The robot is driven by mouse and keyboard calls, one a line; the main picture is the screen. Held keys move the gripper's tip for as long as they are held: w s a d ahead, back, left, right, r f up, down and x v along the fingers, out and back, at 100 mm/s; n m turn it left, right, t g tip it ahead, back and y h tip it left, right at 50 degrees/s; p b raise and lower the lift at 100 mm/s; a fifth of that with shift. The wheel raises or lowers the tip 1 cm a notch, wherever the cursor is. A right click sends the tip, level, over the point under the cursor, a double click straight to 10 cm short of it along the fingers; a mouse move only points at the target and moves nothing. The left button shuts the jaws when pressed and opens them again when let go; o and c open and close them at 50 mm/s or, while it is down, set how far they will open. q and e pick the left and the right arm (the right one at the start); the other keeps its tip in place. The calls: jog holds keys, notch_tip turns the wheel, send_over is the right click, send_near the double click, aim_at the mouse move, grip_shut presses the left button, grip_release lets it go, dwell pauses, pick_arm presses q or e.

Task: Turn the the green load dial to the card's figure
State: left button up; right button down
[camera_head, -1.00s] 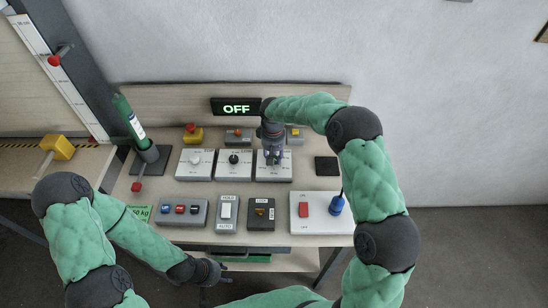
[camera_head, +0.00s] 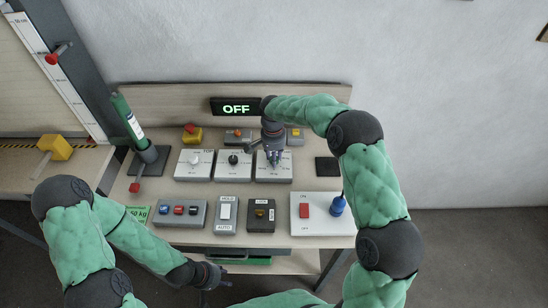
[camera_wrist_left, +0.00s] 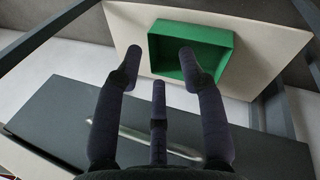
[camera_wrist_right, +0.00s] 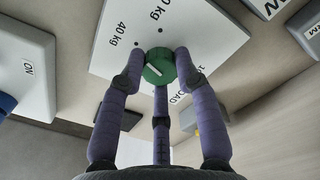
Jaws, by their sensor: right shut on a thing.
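The green load dial (camera_wrist_right: 158,66) sits on a white plate (camera_wrist_right: 185,30) in the right wrist view, with "40 kg" and other figures printed around it. My right gripper (camera_wrist_right: 157,72) is shut on the dial, with fingertips on its sides. A white line marks the dial's face; I cannot tell which end points. In the head view, my right gripper (camera_head: 274,163) covers the dial on the rightmost of three white plates. My left gripper (camera_wrist_left: 170,65) is open and empty.
Other dials, white (camera_head: 195,160) and black (camera_head: 233,159), stand to the left. The display (camera_head: 236,108) reads OFF. Switch boxes and a panel with a red switch (camera_head: 304,210) and a blue knob (camera_head: 337,206) line the front. A green bin (camera_wrist_left: 190,50) is below my left gripper.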

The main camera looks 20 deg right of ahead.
jog(key=m, duration=0.4)
jog(key=shift+m+b, duration=0.4)
jog(key=shift+m, duration=1.7)
jog(key=c, duration=0.9)
grip_release()
jog(key=shift+r, duration=0.1)
notch_tip(320, 180, up, 12)
jog(key=shift+w, duration=0.15)
